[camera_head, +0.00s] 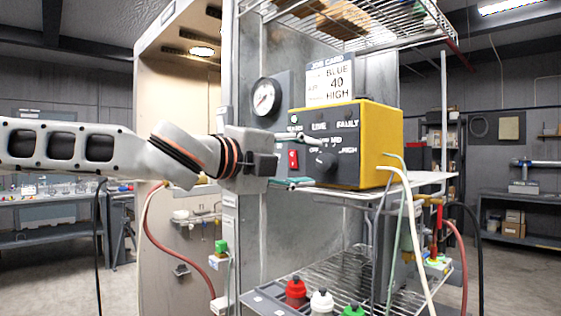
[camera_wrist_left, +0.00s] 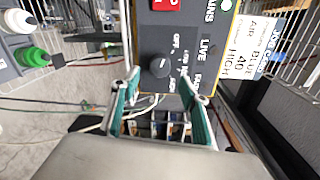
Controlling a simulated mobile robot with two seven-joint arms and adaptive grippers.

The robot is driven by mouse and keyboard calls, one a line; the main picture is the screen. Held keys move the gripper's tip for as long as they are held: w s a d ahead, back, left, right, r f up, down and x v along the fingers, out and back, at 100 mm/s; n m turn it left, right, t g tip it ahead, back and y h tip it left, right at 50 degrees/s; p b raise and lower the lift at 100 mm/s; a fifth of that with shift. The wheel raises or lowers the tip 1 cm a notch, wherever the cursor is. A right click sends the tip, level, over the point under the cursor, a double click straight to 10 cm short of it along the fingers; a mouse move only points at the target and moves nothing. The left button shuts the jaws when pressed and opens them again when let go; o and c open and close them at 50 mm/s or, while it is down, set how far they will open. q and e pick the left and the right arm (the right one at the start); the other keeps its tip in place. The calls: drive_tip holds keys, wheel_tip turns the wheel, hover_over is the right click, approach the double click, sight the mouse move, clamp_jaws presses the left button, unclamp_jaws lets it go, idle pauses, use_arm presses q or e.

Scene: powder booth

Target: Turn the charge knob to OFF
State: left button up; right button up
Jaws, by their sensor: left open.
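The black charge knob (camera_head: 326,161) is on the dark front panel of a yellow control box (camera_head: 376,140), below the OFF, MED and HIGH labels. In the left wrist view the knob (camera_wrist_left: 159,66) sits between and just beyond my open fingertips. A pale pointer mark on it faces the labels, away from OFF; its exact setting is too small to read. My left gripper (camera_head: 305,160) is level with the knob in front of the panel, its fingers above and below it, holding nothing. I cannot tell whether a finger touches it. My right gripper is not in view.
A red rocker switch (camera_head: 293,159) is left of the knob, close to my fingers. A job card (camera_head: 330,82) reading BLUE 40 HIGH stands on the box. A gauge (camera_head: 265,97) is at its left. Hoses hang at right.

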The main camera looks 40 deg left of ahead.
use_arm(q)
drive_tip(key=s, duration=0.6)
drive_tip(key=shift+s+a+r, duration=0.2)
drive_tip(key=shift+s+a, duration=0.05)
drive_tip(key=shift+s, duration=0.1)
